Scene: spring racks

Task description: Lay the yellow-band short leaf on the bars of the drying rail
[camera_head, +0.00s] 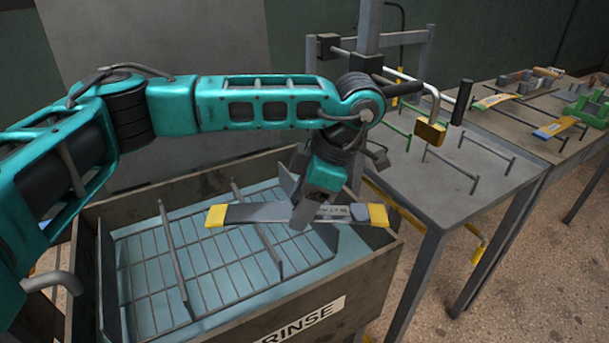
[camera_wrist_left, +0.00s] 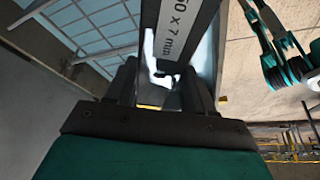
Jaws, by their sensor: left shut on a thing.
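My left gripper (camera_head: 318,207) is shut on the yellow-band short leaf (camera_head: 255,213), a flat grey strip with yellow ends. The leaf hangs in the air over the right part of the rinse tank (camera_head: 365,285), lying roughly level across the head view. In the left wrist view the leaf (camera_wrist_left: 184,25) runs up between the fingers (camera_wrist_left: 165,85), its white label partly readable as "50 x 7 mm". Low bars that look like the drying rail (camera_head: 450,168) stand on the grey table to the right, apart from the leaf. My right gripper is not seen.
The tank holds a wire grid (camera_head: 150,275) with upright dividers in bluish liquid. A post with a rod and a hanging brass-coloured block (camera_head: 430,132) rises at the grey table's (camera_head: 425,200) back. Other banded leaves (camera_head: 495,101) lie on the far right bench.

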